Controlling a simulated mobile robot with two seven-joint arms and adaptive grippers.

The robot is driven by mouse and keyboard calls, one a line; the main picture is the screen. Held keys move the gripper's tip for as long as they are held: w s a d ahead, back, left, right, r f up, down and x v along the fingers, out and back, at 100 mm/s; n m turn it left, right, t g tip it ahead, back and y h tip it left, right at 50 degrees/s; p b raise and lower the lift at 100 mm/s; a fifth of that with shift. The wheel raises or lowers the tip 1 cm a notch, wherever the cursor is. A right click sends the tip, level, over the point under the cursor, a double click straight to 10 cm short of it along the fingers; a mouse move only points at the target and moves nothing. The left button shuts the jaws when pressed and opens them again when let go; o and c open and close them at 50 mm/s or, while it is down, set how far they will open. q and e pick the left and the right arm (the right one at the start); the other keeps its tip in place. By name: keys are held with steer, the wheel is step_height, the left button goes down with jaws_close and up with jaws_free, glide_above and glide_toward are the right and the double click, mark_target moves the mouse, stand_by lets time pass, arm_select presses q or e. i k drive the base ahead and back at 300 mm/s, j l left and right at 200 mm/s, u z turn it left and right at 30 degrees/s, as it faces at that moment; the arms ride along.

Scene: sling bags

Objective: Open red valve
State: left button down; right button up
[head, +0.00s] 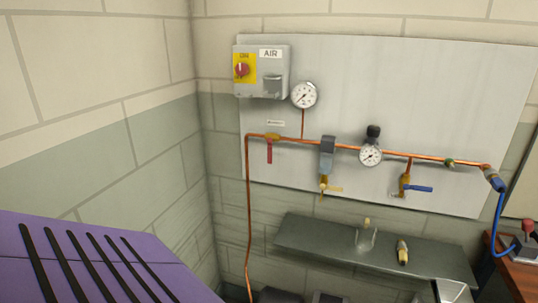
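The red valve handle (270,152) hangs straight down from a brass valve body on the copper pipe (400,156). It sits at the left part of the white wall panel (450,90), across the pipe's horizontal run. Nothing covers the handle. Neither of my grippers is in the head view, so their state and distance from the valve do not show.
A grey AIR box (274,84) with a red knob and gauges (304,95) surround the pipe. A blue-handled valve (418,188) is to the right. A grey shelf (320,243) juts out below. A purple slotted surface (85,262) fills the lower left.

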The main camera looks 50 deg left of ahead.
mark_target(270, 140)
steer(key=u, duration=1.6)
